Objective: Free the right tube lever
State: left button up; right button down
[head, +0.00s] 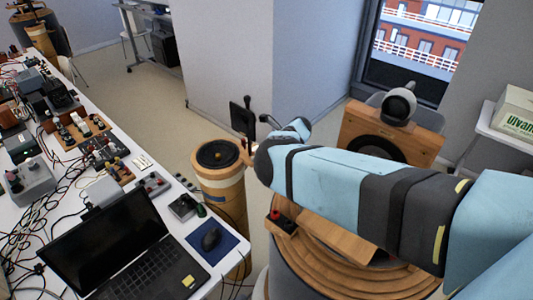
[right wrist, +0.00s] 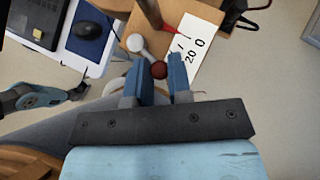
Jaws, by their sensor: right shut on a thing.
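In the right wrist view, a pale lever (right wrist: 134,43) with a round end and a red-brown knob (right wrist: 159,69) sits at a wooden block. My right gripper (right wrist: 160,75) has its two blue fingers on either side of the red-brown knob and is shut on it. A dark red rod rises beside the lever. In the head view my right arm hides the gripper and the lever. My left gripper is not seen in the head view; a dark and blue part that looks like it (right wrist: 72,91) shows at the left of the right wrist view, its fingers unclear.
A white card with numbers (right wrist: 192,45) lies on the wooden block (right wrist: 208,12). A table with a laptop (head: 122,255), mouse (head: 211,239) and cabled devices fills the left. A wooden column with a black top (head: 217,153) stands left of my arm. A boxy wooden speaker (head: 415,138) stands behind it.

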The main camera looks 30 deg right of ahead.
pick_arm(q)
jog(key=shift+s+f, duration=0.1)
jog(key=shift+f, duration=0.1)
pick_arm(e)
jog(key=shift+w+a+n, duration=0.15)
jog(key=shift+n, duration=0.15)
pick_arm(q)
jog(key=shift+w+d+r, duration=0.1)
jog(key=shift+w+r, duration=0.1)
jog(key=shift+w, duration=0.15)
pick_arm(e)
jog(key=c, duration=1.2)
grip_release()
jog(key=shift+o, duration=0.8)
jog(key=shift+w, duration=0.1)
pick_arm(q)
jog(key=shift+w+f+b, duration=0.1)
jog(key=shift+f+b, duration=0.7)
jog(key=shift+b, duration=0.05)
pick_arm(e)
jog(key=v, duration=1.3)
jog(key=shift+d+r, duration=0.25)
jog(key=shift+d, duration=0.05)
